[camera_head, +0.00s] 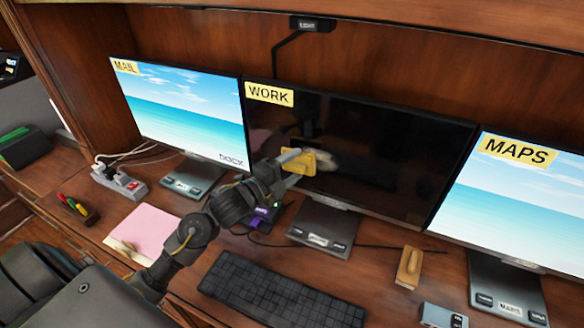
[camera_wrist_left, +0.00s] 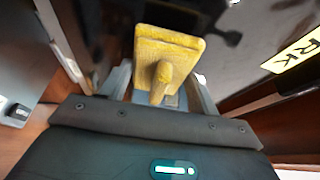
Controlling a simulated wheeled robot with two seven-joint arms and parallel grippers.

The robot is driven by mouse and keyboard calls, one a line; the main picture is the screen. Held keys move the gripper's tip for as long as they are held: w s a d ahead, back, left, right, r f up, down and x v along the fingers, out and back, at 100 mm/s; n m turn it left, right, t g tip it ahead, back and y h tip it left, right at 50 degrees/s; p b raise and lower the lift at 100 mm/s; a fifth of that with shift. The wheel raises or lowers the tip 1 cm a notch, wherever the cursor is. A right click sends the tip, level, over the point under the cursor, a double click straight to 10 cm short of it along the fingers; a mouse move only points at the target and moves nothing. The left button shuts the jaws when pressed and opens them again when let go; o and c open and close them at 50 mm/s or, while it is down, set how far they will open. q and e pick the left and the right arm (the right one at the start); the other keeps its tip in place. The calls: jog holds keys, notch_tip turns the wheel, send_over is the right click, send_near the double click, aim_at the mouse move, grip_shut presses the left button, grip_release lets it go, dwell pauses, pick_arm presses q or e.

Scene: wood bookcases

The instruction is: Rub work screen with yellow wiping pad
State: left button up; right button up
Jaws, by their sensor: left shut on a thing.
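The work screen (camera_head: 385,140) is the dark middle monitor with a yellow WORK label at its top left. A pale smudge shows on it just right of the pad in the head view. My left gripper (camera_head: 287,166) is in front of the screen's lower left part, shut on the yellow wiping pad (camera_head: 312,161) by its knob. In the left wrist view the pad (camera_wrist_left: 168,55) stands between the fingers, its flat face towards the dark screen (camera_wrist_left: 235,60). I cannot tell whether it touches the screen. My right gripper is not in view.
The MAIL monitor (camera_head: 190,105) stands left and the MAPS monitor (camera_head: 515,200) right. A black keyboard (camera_head: 280,290), a wooden-handled item (camera_head: 409,267), a pink paper (camera_head: 145,230), a power strip (camera_head: 120,182) and a pen holder (camera_head: 77,208) lie on the desk.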

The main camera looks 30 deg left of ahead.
aim_at(307, 168)
pick_arm(q)
jog(key=shift+w, duration=0.95)
jog(key=shift+d, duration=1.75)
jog(key=shift+w+d+b, duration=0.15)
jog(key=shift+d+b, duration=0.05)
jog(key=shift+d, duration=1.55)
jog(key=shift+w+d+b, duration=0.15)
jog(key=shift+d, duration=1.55)
jog(key=shift+a, duration=0.1)
jog(key=shift+a, duration=0.1)
jog(key=shift+s+a+p, duration=0.1)
jog(key=shift+a+p, duration=0.55)
jog(key=shift+a, duration=1)
